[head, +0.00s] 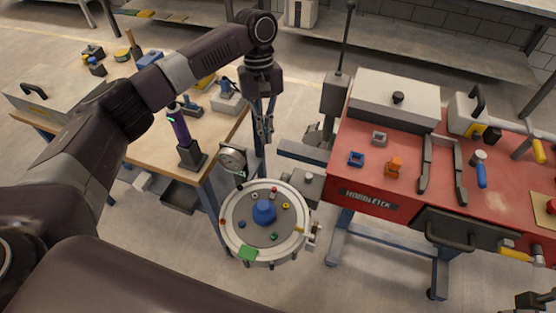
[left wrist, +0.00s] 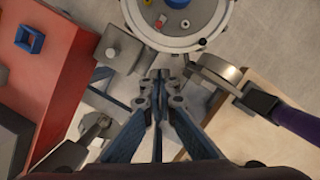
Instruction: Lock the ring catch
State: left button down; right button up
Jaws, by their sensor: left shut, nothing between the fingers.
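The round sandbed (head: 233,237) has a pale metal ring, a blue knob (head: 264,212) at its middle and several small coloured pieces on its grey surface. A small catch-like fitting with a yellow part (head: 303,231) sits on the ring's right side; I cannot tell whether it is locked. My left gripper (head: 264,133) hangs beyond the sandbed, pointing down, shut and empty, apart from the ring. In the left wrist view its fingertips (left wrist: 160,76) are together, below the sandbed's rim (left wrist: 176,42). The catch is not clear there. My right gripper is not in view.
A grey block (head: 306,180) is at the ring's far right. The red workbench (head: 345,170) stands to the right, bearing blue and orange blocks. Open floor lies in front.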

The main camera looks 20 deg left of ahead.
aim_at(273, 192)
pick_arm(q)
jog(key=s+d+f+p, duration=0.1)
jog(key=f, duration=0.2)
jog(key=s+d+f+p, duration=0.1)
jog(key=s+f, duration=0.1)
jog(key=f, duration=0.1)
jog(key=s+d+f+p, duration=0.1)
jog(key=s+f, duration=0.1)
jog(key=f, duration=0.1)
jog(key=shift+f, duration=0.1)
jog(key=shift+s+d+p, duration=0.15)
jog(key=shift+s+p, duration=0.15)
jog(key=shift+s+d+f, duration=0.1)
jog(key=shift+f, duration=0.05)
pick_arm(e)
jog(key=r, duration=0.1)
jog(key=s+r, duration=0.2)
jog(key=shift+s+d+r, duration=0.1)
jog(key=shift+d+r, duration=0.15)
